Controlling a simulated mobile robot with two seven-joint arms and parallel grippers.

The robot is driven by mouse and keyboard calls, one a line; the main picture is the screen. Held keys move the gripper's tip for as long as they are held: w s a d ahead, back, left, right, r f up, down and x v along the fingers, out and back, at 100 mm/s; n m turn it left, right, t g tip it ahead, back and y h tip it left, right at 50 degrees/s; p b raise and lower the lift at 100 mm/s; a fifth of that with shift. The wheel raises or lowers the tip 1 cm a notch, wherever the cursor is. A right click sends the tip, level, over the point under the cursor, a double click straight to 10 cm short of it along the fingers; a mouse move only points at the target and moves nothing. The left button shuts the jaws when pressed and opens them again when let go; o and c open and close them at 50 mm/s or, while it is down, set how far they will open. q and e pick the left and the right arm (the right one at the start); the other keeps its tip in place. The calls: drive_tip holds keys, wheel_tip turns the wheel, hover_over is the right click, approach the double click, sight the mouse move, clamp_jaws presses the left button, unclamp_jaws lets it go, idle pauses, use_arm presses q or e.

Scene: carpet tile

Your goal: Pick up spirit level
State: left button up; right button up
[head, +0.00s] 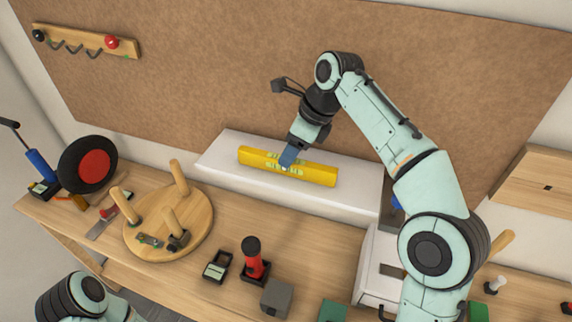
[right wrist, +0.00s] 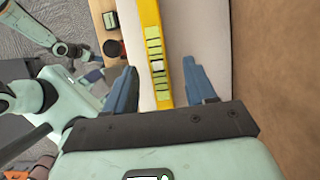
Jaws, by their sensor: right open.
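The yellow spirit level (head: 315,174) lies lengthwise on a white raised shelf (head: 222,154) at the back of the bench. In the right wrist view the level (right wrist: 149,25) runs between the two blue fingers, with green vials along it. My right gripper (head: 287,162) is over the middle of the level and hides part of it. In the right wrist view the right gripper (right wrist: 160,85) is open, with a finger on either side of the level and gaps showing. Only part of my left arm shows at the lower left of the head view; its gripper is not clearly visible there.
A round wooden stool (head: 195,222) lies upside down on the bench at left, near a black and red wheel (head: 90,164). A red-handled tool (head: 254,262) and a grey block (head: 276,298) stand in front. A brown board (head: 200,70) rises behind the shelf.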

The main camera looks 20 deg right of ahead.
drive_tip(key=x, duration=0.4)
drive_tip(key=shift+s+f, duration=0.1)
drive_tip(key=shift+s, duration=0.05)
clamp_jaws()
wheel_tip(320, 180, up, 9)
drive_tip(key=shift+r, duration=0.55)
